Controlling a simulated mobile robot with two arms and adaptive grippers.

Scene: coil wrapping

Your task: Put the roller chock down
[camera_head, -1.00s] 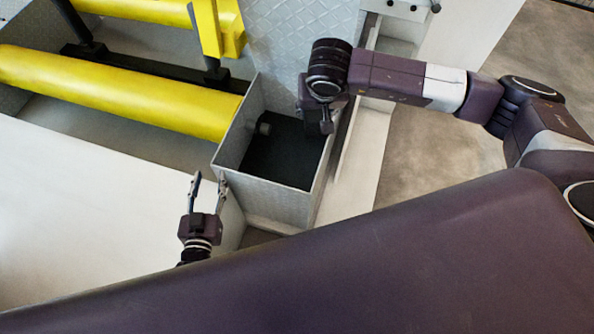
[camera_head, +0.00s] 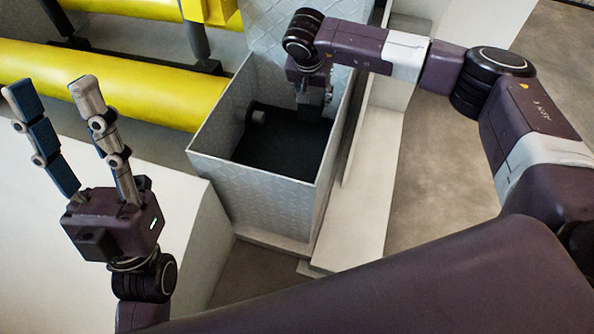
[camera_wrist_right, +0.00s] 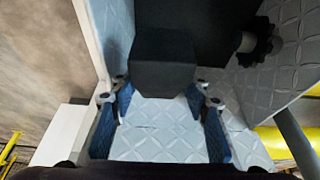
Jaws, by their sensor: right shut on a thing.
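The roller chock (camera_wrist_right: 165,62) is a dark block, seen in the right wrist view between the blue-padded fingers of my right gripper (camera_wrist_right: 160,105). My right gripper is shut on it. In the head view my right gripper (camera_head: 312,98) points down into the back right part of an open diamond-plate metal box (camera_head: 255,185); the chock is hard to tell from the dark interior there. I cannot tell whether the chock touches the box floor. My left gripper (camera_head: 52,95) is open and empty, raised at the left, fingers pointing up.
A small dark knob-like part (camera_head: 255,116) sits on the box's inner left side. Yellow rollers (camera_head: 115,88) lie behind and left of the box. A pale ledge (camera_head: 372,215) runs along the box's right side. The box's dark floor (camera_head: 275,155) looks clear in front.

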